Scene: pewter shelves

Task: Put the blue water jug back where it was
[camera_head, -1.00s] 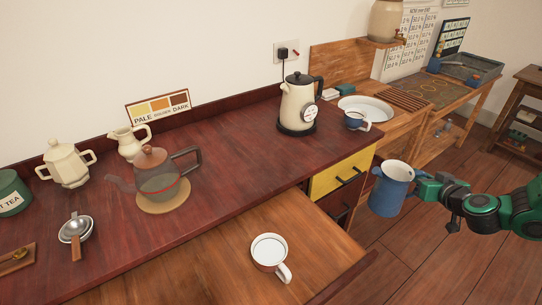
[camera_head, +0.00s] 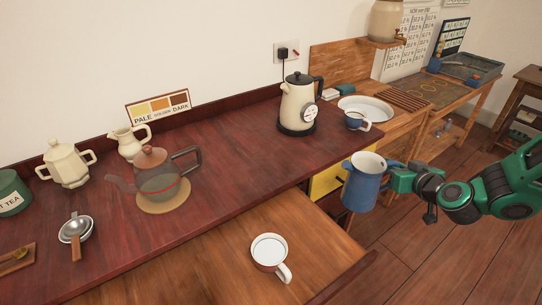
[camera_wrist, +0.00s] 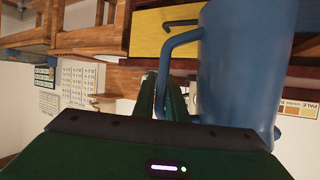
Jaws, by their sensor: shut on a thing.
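The blue water jug (camera_head: 364,183) is upright in the air, off the right end of the dark red counter and in front of the yellow drawer. My gripper (camera_head: 394,176) is to its right and shut on its handle. In the wrist view the jug (camera_wrist: 240,70) fills the right side, with its handle (camera_wrist: 178,45) running down between the fingers (camera_wrist: 172,95). The exact grip on the handle is partly hidden by my gripper body.
The dark red counter (camera_head: 235,150) holds a cream kettle (camera_head: 298,103) and a glass teapot (camera_head: 158,180). A white mug (camera_head: 270,252) stands on the lower wooden surface (camera_head: 205,262). Floor at the right is open.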

